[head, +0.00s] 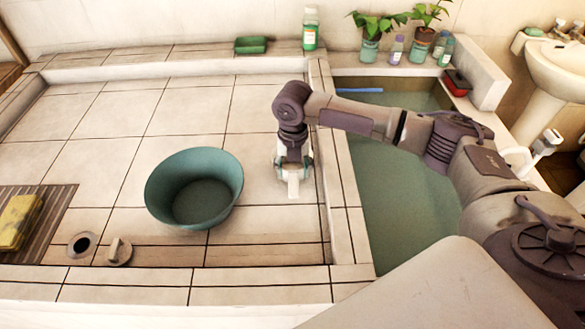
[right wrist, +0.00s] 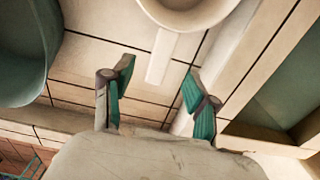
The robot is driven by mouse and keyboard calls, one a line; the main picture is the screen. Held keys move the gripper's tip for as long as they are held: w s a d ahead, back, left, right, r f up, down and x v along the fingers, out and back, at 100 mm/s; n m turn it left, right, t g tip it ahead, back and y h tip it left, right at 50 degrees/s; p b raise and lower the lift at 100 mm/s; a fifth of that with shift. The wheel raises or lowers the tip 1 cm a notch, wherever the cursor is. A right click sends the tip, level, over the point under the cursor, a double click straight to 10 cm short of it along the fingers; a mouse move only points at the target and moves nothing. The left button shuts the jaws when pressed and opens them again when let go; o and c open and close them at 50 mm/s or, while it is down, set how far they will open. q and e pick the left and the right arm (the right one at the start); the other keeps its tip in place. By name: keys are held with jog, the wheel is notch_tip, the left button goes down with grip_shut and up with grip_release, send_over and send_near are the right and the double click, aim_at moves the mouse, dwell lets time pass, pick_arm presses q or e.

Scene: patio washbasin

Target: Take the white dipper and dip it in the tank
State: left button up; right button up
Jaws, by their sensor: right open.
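The white dipper stands on the tiled floor under my right gripper (head: 293,165). In the head view the gripper hides most of its cup, and its pale handle (head: 293,187) shows below the wrist. In the right wrist view the dipper's round cup (right wrist: 186,12) is at the top edge, with the flat handle (right wrist: 160,56) pointing down toward the gap between my fingers. My right gripper (right wrist: 158,73) is open, its green-padded fingers apart and nothing held. The tank (head: 345,190) lies to the right, filled with green water (head: 400,210). My left gripper is not in view.
A teal basin (head: 195,188) stands left of the dipper and shows at the wrist view's left. A raised tiled ledge separates the dipper from the tank. A green bottle (head: 310,28), potted plants (head: 370,45) and a red-and-black item (head: 457,82) stand along the back.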

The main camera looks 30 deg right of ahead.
aim_at(293, 185)
jog(key=shift+w+f, duration=0.1)
jog(key=shift+f, duration=0.55)
jog(key=f, duration=0.3)
jog(key=f+p, duration=0.1)
jog(key=f, duration=0.1)
jog(key=shift+s, duration=0.25)
jog(key=shift+c, duration=0.3)
grip_shut()
